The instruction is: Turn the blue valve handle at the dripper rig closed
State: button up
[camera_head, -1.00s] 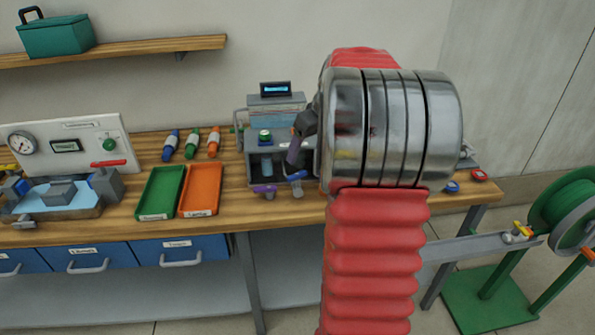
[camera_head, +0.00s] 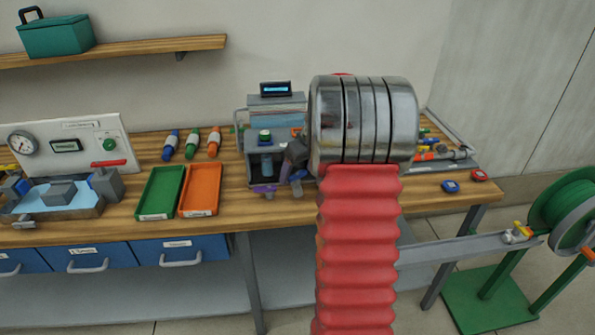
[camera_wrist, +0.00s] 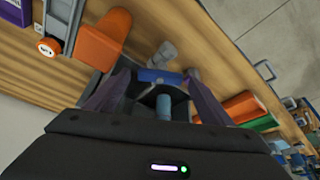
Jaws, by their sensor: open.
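The dripper rig (camera_head: 262,143) is a grey open box on the wooden bench, with a tank and small display on top. The blue valve handle (camera_head: 297,177) is at its lower front right, beside a purple handle (camera_head: 264,189). My gripper (camera_head: 291,160) is at the right of the rig, close to the blue handle and partly hidden by my arm. In the wrist view, my gripper (camera_wrist: 157,84) is open, with dark purple fingers apart. The blue handle (camera_wrist: 158,76) shows between the fingertips; I cannot tell whether they touch it.
A green tray (camera_head: 143,196) and an orange tray (camera_head: 187,203) lie left of the rig. Several coloured bottles (camera_head: 191,144) lie behind them. Tools, a blue tag (camera_head: 451,187) and a red tag (camera_head: 479,175) are at the bench's right end.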

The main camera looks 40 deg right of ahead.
jog(key=shift+c, duration=0.5)
jog(key=c, duration=0.9)
jog(key=shift+a, duration=0.15)
jog(key=shift+c, duration=0.2)
jog(key=shift+m, duration=0.4)
jog(key=shift+m+h, duration=0.3)
jog(key=shift+m, duration=0.1)
jog(key=shift+w+a+m+g+h, duration=0.1)
jog(key=shift+m+g+h, duration=0.2)
jog(key=shift+m, duration=0.75)
jog(key=shift+w+a+m+g+h, duration=0.15)
jog(key=shift+m+h, duration=0.25)
jog(key=shift+m, duration=0.65)
jog(key=shift+s, duration=0.1)
jog(key=o, duration=1)
jog(key=shift+d, duration=0.1)
